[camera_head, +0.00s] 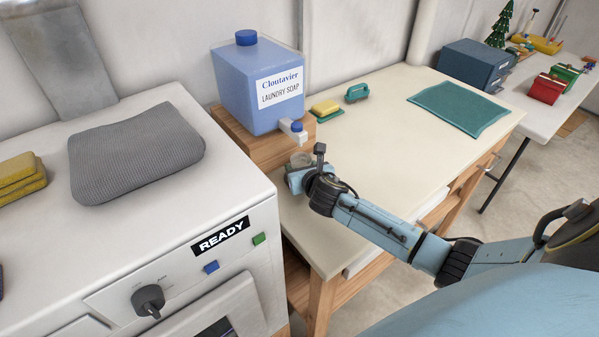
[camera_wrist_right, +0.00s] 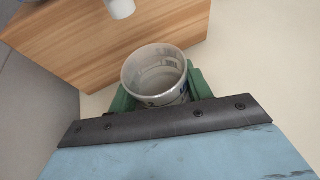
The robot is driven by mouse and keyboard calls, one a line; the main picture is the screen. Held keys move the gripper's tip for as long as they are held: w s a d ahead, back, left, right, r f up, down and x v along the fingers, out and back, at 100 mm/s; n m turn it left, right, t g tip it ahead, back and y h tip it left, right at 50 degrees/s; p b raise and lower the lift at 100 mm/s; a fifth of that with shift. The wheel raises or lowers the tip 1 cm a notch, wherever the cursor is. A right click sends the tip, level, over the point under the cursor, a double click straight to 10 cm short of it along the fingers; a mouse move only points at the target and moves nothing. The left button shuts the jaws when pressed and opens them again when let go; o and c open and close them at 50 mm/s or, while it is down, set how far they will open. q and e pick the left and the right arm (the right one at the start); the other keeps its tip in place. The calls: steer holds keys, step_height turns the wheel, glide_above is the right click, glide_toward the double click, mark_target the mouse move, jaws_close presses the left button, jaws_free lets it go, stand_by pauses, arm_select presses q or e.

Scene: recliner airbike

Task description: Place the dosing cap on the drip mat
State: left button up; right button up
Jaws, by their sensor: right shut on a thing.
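The dosing cap (camera_wrist_right: 157,76) is a small clear cup, upright with its open rim facing the wrist camera. My right gripper (camera_wrist_right: 158,92) is shut on it, with green fingertips on either side. In the head view the cap (camera_head: 301,159) and my right gripper (camera_head: 296,174) are at the table's left end, in front of the wooden block and below the soap spout. I cannot tell whether the cap touches the table or holds liquid. The drip mat (camera_head: 460,108) appears to be the flat teal mat at the table's right side; it is bare. My left gripper is not in view.
A blue laundry soap jug (camera_head: 258,85) with a white spout (camera_head: 293,127) stands on a wooden block (camera_head: 255,141). A yellow sponge (camera_head: 325,108) and a teal brush (camera_head: 357,92) lie behind. The cream table (camera_head: 400,145) is clear towards the mat. A blue box (camera_head: 475,65) stands behind the mat.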

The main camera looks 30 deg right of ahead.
steer(key=shift+w+a+f, duration=0.15)
steer(key=shift+f, duration=0.5)
steer(key=shift+f, duration=0.15)
steer(key=o, duration=0.9)
steer(key=shift+o, duration=0.2)
steer(key=shift+s+r, duration=0.2)
steer(key=shift+r, duration=0.05)
steer(key=p+v, duration=0.2)
steer(key=v, duration=0.9)
steer(key=shift+s, duration=0.2)
steer(key=shift+s+a, duration=0.1)
steer(key=shift+s, duration=0.05)
